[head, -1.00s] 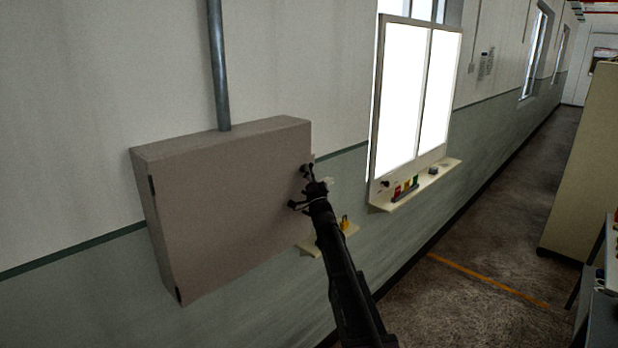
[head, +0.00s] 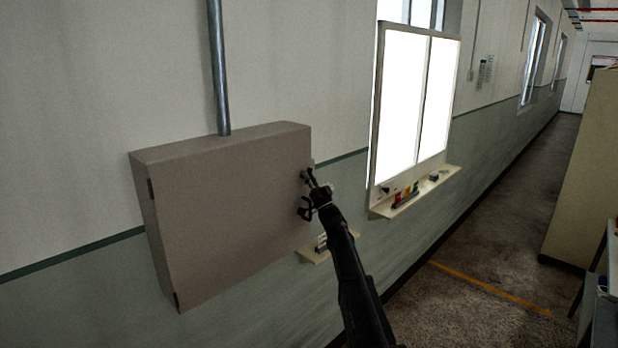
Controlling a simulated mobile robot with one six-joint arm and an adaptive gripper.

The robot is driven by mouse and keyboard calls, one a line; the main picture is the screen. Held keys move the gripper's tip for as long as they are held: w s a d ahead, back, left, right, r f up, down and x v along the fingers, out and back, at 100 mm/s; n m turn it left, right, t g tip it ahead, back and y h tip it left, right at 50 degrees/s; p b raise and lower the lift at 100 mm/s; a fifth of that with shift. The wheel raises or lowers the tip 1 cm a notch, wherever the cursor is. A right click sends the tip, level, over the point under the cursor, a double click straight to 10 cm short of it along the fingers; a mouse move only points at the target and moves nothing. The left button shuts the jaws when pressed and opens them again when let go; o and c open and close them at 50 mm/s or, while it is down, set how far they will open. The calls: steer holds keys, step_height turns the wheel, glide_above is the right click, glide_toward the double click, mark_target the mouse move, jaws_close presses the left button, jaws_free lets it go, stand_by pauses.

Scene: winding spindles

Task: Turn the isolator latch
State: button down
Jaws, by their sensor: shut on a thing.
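A grey-brown wall cabinet (head: 225,215) is on the left, its door closed flush as far as I can see. My gripper (head: 307,192) is at the right edge of the cabinet door, at about mid-height or a little above. One finger is higher and one lower, and they are shut on the latch at that edge. The latch is small and mostly hidden by the fingers, so I cannot tell its angle. My dark arm reaches up to it from the bottom of the picture.
A small cream ledge (head: 313,255) is on the wall below my gripper, partly behind my arm. A lit white panel (head: 400,100) and a shelf (head: 440,180) with coloured items are to the right. A floor aisle (head: 480,250) runs clear beyond, beside a beige cabinet (head: 585,180).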

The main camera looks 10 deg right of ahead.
steer(key=c, duration=0.6)
jaws_free()
steer(key=shift+m+t+h, duration=0.4)
steer(key=shift+m+h, duration=0.2)
steer(key=shift+m, duration=0.2)
